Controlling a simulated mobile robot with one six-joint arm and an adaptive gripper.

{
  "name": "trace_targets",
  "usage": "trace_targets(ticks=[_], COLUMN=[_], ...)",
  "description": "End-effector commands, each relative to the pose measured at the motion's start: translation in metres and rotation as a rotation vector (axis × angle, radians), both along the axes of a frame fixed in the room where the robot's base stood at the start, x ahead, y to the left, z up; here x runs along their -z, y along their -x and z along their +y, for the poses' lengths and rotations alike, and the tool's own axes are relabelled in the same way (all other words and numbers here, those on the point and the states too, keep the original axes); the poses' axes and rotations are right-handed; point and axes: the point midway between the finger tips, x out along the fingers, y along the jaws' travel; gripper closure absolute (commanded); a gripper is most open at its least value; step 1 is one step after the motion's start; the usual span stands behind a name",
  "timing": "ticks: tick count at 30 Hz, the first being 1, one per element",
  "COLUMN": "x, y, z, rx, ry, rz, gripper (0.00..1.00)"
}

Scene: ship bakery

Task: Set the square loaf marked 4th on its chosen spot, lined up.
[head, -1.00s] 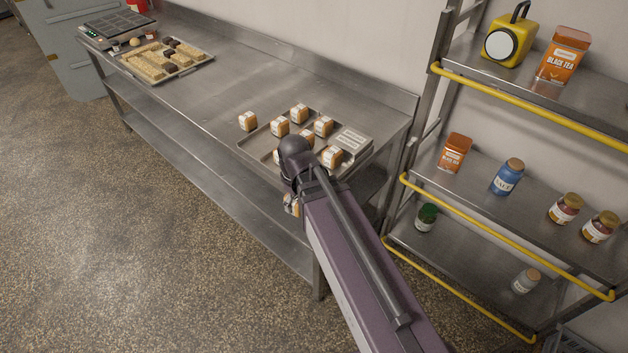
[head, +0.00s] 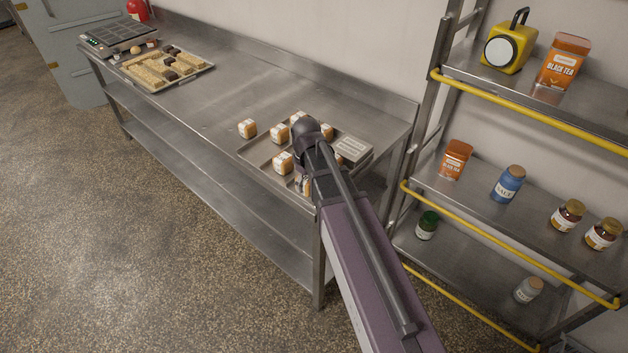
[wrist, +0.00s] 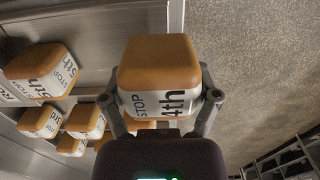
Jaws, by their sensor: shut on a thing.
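The square loaf marked 4th (wrist: 158,65), golden-brown with a white printed band, is between the two fingers of my gripper (wrist: 161,97). In the wrist view it fills the upper middle, across the bench's front edge. In the head view my gripper (head: 304,184) is at the front rim of the metal tray (head: 255,151), mostly hidden by my arm. Other square loaves stand on the tray, one of them (head: 283,162) just left of my gripper. A loaf marked 5th (wrist: 42,70) shows at left in the wrist view. The chosen spot cannot be made out.
A grey lettered plate (head: 350,149) lies at the tray's right. A pastry tray (head: 203,71) and a scale (head: 112,36) are at the bench's far end. Bare steel lies between. A shelf rack (head: 560,213) stands right.

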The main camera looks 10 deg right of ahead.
Motion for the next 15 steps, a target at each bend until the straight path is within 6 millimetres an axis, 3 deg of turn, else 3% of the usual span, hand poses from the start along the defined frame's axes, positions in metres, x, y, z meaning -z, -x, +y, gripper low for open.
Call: trace_targets(ticks=[1,5,15], x=[0.001,0.002,0.002], y=[-0.010,-0.019,-0.021], z=[-0.003,-0.009,-0.010], rx=[0.001,0.001,-0.001], ry=[0.000,0.000,0.000], rz=[0.000,0.000,0.000], gripper=[0.70,0.70,0.70])
